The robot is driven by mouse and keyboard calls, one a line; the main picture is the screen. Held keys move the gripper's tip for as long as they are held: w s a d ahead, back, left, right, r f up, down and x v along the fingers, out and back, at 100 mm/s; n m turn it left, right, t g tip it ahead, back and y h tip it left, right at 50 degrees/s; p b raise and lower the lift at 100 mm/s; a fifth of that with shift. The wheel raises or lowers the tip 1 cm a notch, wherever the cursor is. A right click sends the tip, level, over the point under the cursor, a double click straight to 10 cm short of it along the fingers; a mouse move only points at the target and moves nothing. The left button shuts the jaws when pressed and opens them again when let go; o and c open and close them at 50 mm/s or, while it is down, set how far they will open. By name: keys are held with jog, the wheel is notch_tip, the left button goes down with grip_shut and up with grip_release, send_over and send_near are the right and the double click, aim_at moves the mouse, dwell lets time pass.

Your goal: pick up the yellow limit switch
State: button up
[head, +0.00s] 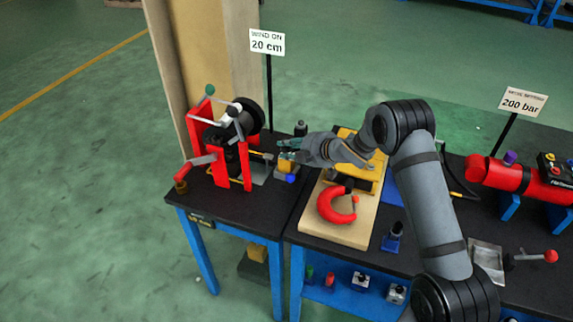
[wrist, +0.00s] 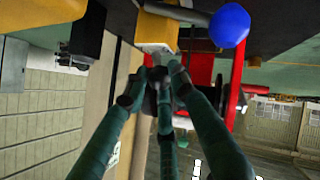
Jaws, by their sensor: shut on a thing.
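The yellow limit switch (wrist: 158,30) shows in the wrist view as a yellow block with a pale end, a grey rod and a round blue knob (wrist: 229,25). In the head view its blue part (head: 291,178) and a little yellow show just below my fingertips, near the gap between the two tables. My gripper (head: 289,149) reaches left over this spot. In the wrist view its green fingers (wrist: 160,76) come together at the pale end of the block and are shut on it. The exact contact is partly hidden by the fingers.
A red winch stand (head: 232,160) with crank handles is close on the left, below the "20 cm" sign (head: 267,43). A red shackle (head: 335,207) lies on a wooden board (head: 350,234). Small parts sit on the lower shelf.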

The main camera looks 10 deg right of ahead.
grip_shut()
jog(key=shift+f, duration=0.1)
dwell(0.3)
